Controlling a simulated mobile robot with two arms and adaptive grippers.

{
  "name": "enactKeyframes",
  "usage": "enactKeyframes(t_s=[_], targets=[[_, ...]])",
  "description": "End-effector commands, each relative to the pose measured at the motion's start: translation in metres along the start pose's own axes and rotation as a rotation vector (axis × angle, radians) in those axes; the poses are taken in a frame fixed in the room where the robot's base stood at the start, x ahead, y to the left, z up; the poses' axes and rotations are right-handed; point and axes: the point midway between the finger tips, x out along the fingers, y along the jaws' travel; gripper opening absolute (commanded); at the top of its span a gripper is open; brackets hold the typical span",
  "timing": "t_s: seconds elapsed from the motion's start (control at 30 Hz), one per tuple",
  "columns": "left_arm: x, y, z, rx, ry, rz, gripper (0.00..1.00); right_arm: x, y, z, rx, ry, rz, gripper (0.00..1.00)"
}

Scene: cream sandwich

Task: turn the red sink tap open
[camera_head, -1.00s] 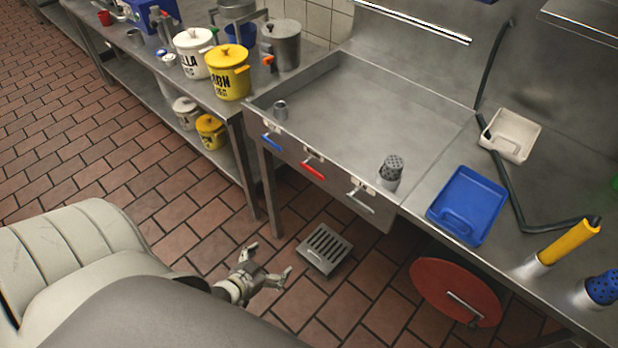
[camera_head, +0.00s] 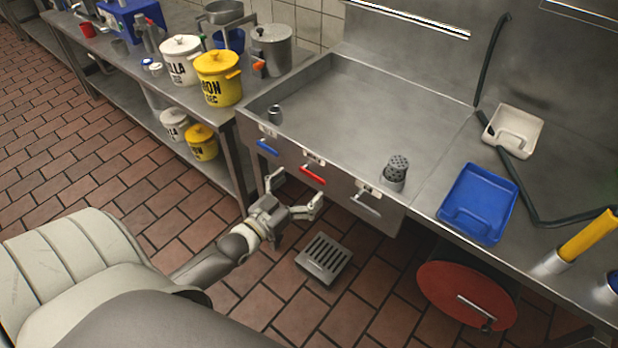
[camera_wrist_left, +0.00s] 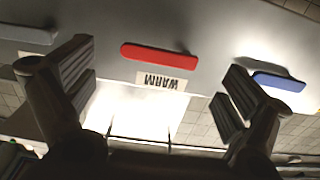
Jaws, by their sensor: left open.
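The red tap handle (camera_head: 312,174) is a short bar on the sink's front panel, between a blue handle (camera_head: 267,147) and a grey handle (camera_head: 366,204). My left gripper (camera_head: 298,192) is open and empty, in front of and below the red handle, apart from it. In the left wrist view the red handle (camera_wrist_left: 159,52) lies between the two spread fingers, beside an upside-down "WARM" label (camera_wrist_left: 162,82). The blue handle (camera_wrist_left: 279,82) is by the right finger and the grey one (camera_wrist_left: 28,34) by the left finger. My right gripper is not in view.
The steel sink (camera_head: 345,105) has a perforated shaker (camera_head: 396,170) near its front edge. A blue tray (camera_head: 478,203) lies on the counter to the right. A floor drain (camera_head: 324,258) and a red disc (camera_head: 466,296) are below. Yellow and white pots stand at left.

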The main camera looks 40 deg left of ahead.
Motion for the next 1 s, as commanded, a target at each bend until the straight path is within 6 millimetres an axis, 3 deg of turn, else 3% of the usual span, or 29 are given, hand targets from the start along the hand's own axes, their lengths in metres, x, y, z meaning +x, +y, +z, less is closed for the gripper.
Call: enactKeyframes(t_s=[0.1,0.3,0.63,1.0], targets=[[0.018,0.0,-0.001,0.0,0.001,0.0,0.98,-0.001,0.0,-0.001,0.001,0.0,0.0,0.64],[0.034,0.0,0.0,0.0,0.0,0.0,0.98,-0.001,-0.003,-0.001,0.002,0.001,-0.003,0.64],[0.037,0.0,0.001,0.0,-0.001,0.0,0.98,-0.001,-0.01,-0.003,0.005,0.003,-0.012,0.64],[0.037,0.0,0.0,0.0,-0.001,0.0,0.52,-0.001,-0.007,-0.003,0.003,0.003,-0.008,0.64]])
